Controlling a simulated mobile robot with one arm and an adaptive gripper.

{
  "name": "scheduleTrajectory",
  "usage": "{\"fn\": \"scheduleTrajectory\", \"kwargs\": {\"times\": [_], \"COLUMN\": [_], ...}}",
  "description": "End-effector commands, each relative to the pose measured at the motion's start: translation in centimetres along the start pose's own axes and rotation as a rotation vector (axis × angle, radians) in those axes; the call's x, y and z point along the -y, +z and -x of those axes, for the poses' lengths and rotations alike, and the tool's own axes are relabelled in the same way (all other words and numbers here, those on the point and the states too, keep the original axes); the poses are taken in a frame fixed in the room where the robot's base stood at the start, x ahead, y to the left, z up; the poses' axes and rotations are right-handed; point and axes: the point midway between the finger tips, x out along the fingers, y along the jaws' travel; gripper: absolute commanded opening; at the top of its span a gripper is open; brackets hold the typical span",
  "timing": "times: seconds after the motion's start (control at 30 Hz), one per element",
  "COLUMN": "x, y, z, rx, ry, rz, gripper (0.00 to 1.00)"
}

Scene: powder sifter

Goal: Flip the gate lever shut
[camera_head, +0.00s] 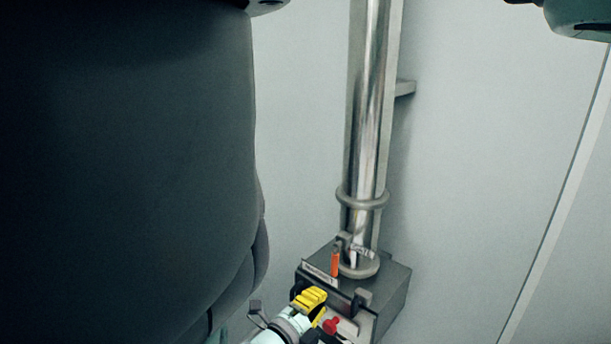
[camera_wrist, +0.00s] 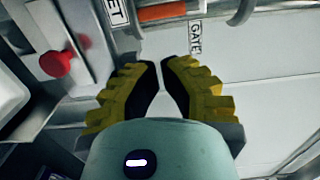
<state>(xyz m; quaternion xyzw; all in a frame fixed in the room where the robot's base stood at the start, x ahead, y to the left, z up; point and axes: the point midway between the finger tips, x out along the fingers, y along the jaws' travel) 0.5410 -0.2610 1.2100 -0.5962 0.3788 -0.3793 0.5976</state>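The orange gate lever (camera_head: 335,263) stands roughly upright in the head view, on top of the grey box at the foot of the metal pipe. In the wrist view the orange handle (camera_wrist: 165,12) lies across the top edge, beside a white tag reading "GATE" (camera_wrist: 195,38). My gripper (camera_head: 316,297) with yellow fingers is in front of and below the lever, apart from it. In the wrist view my gripper's fingertips (camera_wrist: 160,62) are drawn close together with a narrow gap and nothing between them. The lever's pivot is not clear.
The shiny vertical pipe (camera_head: 371,110) rises behind the lever from the grey box (camera_head: 393,288). A red knob (camera_head: 331,325) sits on the box's front near my gripper, also in the wrist view (camera_wrist: 57,63). A pale wall fills the background. A large dark shape (camera_head: 120,170) covers the left side.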

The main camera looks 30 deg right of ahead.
Motion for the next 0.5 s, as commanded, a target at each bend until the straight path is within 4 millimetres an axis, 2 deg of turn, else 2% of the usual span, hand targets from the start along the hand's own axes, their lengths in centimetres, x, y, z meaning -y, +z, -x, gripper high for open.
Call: {"fn": "scheduleTrajectory", "kwargs": {"times": [0.17,0.5], "x": [-0.2,0.0], "y": [0.2,-0.1], "z": [-0.6,-5.5], "rx": [0.004,-0.003], "ry": [0.000,-0.004], "rz": [0.000,-0.001], "gripper": [0.00,0.00]}}
